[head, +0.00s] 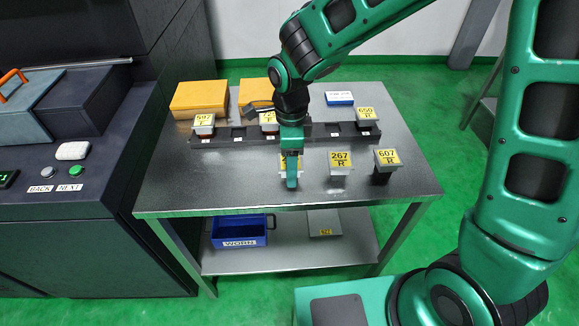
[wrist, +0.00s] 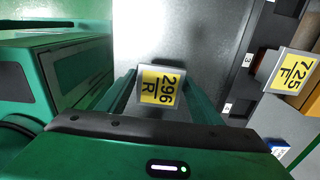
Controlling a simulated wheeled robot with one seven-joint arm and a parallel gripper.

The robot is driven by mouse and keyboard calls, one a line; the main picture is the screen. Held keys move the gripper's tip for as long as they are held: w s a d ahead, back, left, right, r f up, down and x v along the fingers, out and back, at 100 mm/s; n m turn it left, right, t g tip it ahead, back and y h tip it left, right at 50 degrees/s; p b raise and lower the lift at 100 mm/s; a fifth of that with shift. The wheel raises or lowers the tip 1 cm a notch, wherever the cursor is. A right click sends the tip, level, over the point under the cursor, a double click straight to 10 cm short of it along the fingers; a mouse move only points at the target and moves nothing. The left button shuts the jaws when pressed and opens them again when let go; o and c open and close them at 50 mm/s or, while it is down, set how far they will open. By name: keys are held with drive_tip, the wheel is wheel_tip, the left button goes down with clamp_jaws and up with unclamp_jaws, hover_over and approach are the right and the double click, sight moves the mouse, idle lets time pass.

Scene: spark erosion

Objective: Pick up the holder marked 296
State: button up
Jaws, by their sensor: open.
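The holder marked 296 (wrist: 160,88) has a yellow label reading 296 R on a grey top. In the wrist view it sits between the two fingers of my gripper (wrist: 162,95), which are open on either side of it. In the head view my gripper (head: 291,178) points down over this holder (head: 284,165) near the table's front, and hides most of it. I cannot tell whether the fingers touch it.
Holder 267 (head: 340,160) and holder 607 (head: 386,158) stand to the right on the metal table (head: 240,190). Behind is a dark rack (head: 237,133) with holders 597 (head: 204,121), 725 (wrist: 291,72) and 650 (head: 366,114). A blue WORN bin (head: 239,232) is on the lower shelf.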

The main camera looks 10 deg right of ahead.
drive_tip(key=c, duration=1.1)
